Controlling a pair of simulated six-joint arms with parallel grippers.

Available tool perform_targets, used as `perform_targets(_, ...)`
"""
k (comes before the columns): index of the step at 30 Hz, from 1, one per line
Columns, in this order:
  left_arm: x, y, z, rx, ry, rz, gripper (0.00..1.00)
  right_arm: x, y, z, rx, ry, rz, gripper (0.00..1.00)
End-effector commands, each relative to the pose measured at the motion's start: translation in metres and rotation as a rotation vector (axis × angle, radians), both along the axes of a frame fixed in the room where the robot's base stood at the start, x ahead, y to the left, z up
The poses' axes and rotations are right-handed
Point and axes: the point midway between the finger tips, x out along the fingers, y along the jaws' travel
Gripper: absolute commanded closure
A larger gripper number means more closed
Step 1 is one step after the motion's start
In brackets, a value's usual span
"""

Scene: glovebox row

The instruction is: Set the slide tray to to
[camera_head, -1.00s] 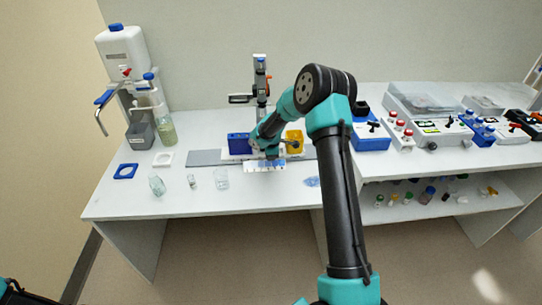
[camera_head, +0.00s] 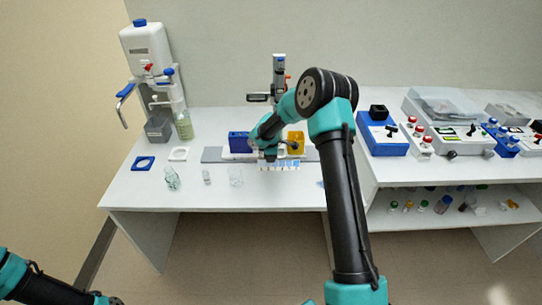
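The slide tray (camera_head: 280,167) is a small pale strip with blue marks on the white bench, at the front of a grey mat. My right gripper (camera_head: 271,156) is directly above or at the back edge of the tray. Its fingers are small and dark, partly hidden by its own wrist, so I cannot tell whether they are open or touch the tray. My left arm (camera_head: 50,285) shows only in the lower left corner, away from the bench, and its gripper is out of the picture.
A blue bin (camera_head: 239,142) and a yellow bin (camera_head: 296,141) stand just behind the tray. Small glassware, such as a beaker (camera_head: 235,177), stands to its left. A dispenser (camera_head: 147,50) is at the back left. Devices with knobs (camera_head: 383,134) fill the right bench.

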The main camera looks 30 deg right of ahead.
Motion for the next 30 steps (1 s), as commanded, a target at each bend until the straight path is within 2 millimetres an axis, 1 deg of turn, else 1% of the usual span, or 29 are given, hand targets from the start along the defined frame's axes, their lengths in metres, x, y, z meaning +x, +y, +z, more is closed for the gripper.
perform_targets(8,0.000,0.000,0.000,0.000,0.000,0.000,0.57,0.000,0.000,0.000,0.000,0.000,0.000,0.62)
perform_targets(11,0.000,0.000,0.000,0.000,0.000,0.000,0.57,0.000,0.000,0.004,-0.001,-0.001,0.000,0.62)
perform_targets(14,0.000,0.000,0.000,0.000,0.000,0.000,0.57,-0.001,0.001,0.012,-0.001,-0.001,0.000,0.62)
perform_targets(20,0.000,0.000,0.000,0.000,0.000,0.000,0.57,-0.006,0.004,0.042,-0.001,-0.002,-0.001,0.62)
perform_targets(30,0.000,0.000,0.000,0.000,0.000,0.000,0.57,-0.016,0.010,0.107,-0.001,-0.004,0.000,0.62)
